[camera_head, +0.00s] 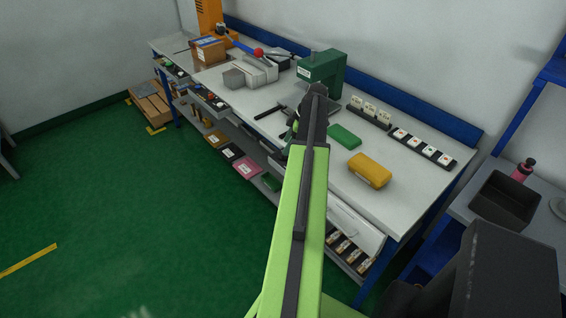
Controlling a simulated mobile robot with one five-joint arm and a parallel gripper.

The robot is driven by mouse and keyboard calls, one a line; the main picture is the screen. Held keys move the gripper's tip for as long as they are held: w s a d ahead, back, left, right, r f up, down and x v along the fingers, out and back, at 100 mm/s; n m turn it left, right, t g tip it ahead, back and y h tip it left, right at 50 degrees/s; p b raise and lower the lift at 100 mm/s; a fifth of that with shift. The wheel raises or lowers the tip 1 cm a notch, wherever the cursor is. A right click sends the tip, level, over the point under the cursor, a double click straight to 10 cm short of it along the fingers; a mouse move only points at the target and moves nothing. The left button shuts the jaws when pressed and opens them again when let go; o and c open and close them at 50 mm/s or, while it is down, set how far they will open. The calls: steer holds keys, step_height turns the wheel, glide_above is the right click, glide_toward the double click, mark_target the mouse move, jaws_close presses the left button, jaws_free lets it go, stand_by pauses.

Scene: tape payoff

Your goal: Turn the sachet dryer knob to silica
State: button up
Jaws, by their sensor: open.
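I cannot make out a knob or a silica mark, and I cannot tell which machine is the sachet dryer. A green machine (322,66) with a small white label stands at the back of the bench. A grey machine (258,70) with a blue lever and red ball stands to its left. My lime-green arm reaches up over the bench. My gripper (289,133) is at its far end, small and partly hidden by the arm, near the bench's front edge. It is open, and I see nothing held in it.
The long bench (385,203) carries a yellow case (369,170), a green block (344,136), a rack of white labelled items (369,112) and a black strip with several white blocks (422,147). A cardboard box (208,50) stands far left. Green floor (130,210) is open at left.

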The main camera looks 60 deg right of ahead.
steer(key=b+x, duration=0.2)
steer(key=x, duration=0.2)
steer(key=shift+f, duration=0.15)
